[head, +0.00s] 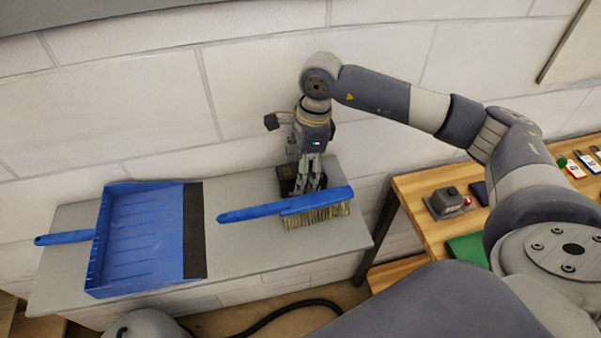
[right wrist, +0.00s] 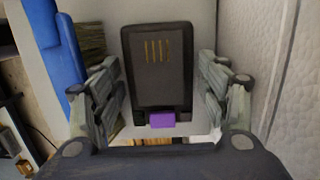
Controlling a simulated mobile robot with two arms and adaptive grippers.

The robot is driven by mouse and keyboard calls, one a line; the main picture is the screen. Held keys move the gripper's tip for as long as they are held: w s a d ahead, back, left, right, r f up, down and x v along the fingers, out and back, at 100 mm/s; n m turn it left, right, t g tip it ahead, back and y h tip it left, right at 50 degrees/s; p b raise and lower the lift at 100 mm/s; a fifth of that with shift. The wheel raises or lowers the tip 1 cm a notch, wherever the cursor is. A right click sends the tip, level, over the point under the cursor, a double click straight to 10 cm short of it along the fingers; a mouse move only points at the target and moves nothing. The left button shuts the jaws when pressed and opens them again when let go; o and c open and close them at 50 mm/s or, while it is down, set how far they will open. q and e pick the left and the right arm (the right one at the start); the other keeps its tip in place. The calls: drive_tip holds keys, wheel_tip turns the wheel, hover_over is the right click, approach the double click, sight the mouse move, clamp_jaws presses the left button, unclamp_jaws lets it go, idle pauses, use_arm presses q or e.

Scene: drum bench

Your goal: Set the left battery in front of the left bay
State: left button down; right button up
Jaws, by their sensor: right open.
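A black battery (right wrist: 157,68) with gold contact strips and a purple tab at its near end is in the right wrist view. It also shows as a dark block in the head view (head: 287,178), on the grey shelf behind the brush, partly hidden by my gripper. My right gripper (head: 308,182) points down at it. Its fingers are open, one on each side of the battery, with a gap visible beside it in the right wrist view. My left gripper is not in view. No bay can be made out, and no second battery shows.
A blue hand brush (head: 265,210) lies just in front of the gripper. A blue dustpan (head: 145,235) lies on the left of the grey shelf (head: 235,255). The wall is close behind. A wooden bench (head: 425,185) with a small grey switch box (head: 447,202) stands at right.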

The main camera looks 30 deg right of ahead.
drive_tip(key=c, duration=1.3)
